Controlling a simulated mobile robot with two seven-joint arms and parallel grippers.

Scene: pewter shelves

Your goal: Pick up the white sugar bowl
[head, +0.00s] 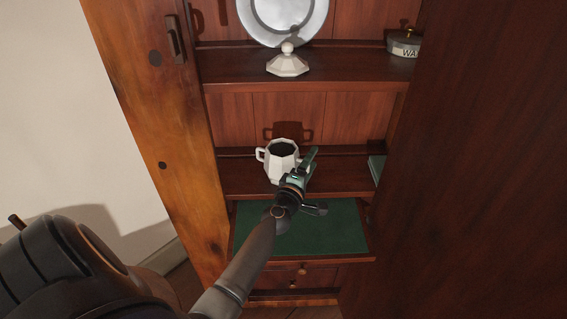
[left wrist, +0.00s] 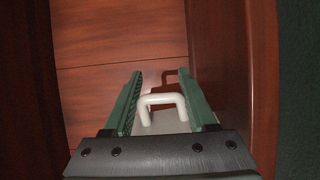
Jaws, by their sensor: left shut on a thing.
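The white sugar bowl (head: 278,165) is a faceted, open-topped bowl, upright at the middle shelf in the head view. One handle shows on its left side. Its right side is partly hidden by my left gripper (head: 303,172), which reaches up from below. In the left wrist view a white handle of the bowl (left wrist: 162,98) lies between the two green fingers of my left gripper (left wrist: 161,85). The gripper is shut on the bowl at this handle. I cannot tell whether the bowl touches the shelf. My right gripper is not in view.
A white faceted lid (head: 288,66) with a round knob sits on the shelf above, before a silver plate (head: 286,18). A lettered round container (head: 404,44) stands at upper right. A green-topped board (head: 310,232) lies below. A dark wooden panel (head: 470,170) closes off the right.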

